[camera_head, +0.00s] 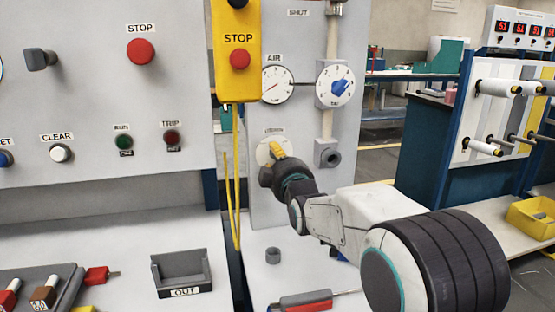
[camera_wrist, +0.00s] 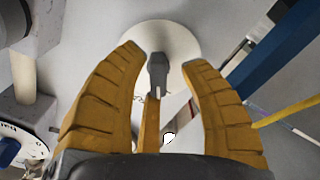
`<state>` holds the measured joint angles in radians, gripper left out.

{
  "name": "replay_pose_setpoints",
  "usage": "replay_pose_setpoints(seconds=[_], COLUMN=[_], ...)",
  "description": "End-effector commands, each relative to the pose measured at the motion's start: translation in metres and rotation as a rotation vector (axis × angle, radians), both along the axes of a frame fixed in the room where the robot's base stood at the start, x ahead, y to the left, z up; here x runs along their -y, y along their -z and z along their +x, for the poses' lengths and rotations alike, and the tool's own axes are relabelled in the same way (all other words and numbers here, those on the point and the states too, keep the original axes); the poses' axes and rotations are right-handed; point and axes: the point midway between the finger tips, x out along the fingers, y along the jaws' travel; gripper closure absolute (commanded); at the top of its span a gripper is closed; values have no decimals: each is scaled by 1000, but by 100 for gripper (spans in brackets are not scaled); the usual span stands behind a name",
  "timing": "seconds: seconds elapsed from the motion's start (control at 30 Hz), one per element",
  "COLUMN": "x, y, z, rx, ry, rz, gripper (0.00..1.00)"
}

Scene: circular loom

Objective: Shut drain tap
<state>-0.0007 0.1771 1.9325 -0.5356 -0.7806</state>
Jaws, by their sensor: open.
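The drain tap is a pale round disc (camera_head: 262,152) under a small blurred label on the grey panel, mostly behind my gripper (camera_head: 275,152) in the head view. In the wrist view the disc (camera_wrist: 190,45) is clear, with a short grey handle (camera_wrist: 157,72) standing out from it. My gripper (camera_wrist: 165,62) is open, its two orange fingers on either side of the grey handle. A gap shows between the handle and each finger. A narrow yellow piece (camera_wrist: 149,125) lies below the handle between the fingers; I cannot tell what it belongs to.
A blue knob (camera_head: 341,87) and an air gauge (camera_head: 276,86) sit above the tap. A grey pipe fitting (camera_head: 328,153) is close on its right. A yellow stop box (camera_head: 236,75) with hanging yellow cable (camera_head: 236,190) is on the left. A grey shelf runs below.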

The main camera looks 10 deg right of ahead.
Motion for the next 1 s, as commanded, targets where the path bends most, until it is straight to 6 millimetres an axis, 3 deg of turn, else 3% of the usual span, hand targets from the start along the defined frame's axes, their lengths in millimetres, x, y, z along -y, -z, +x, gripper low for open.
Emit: replay_pose_setpoints(seconds=[0.6,1.0], x=[0,0], y=[0,-1], z=[-64,-70], rx=[5,2], ry=[1,1], rz=[0,0], gripper=[60,60])
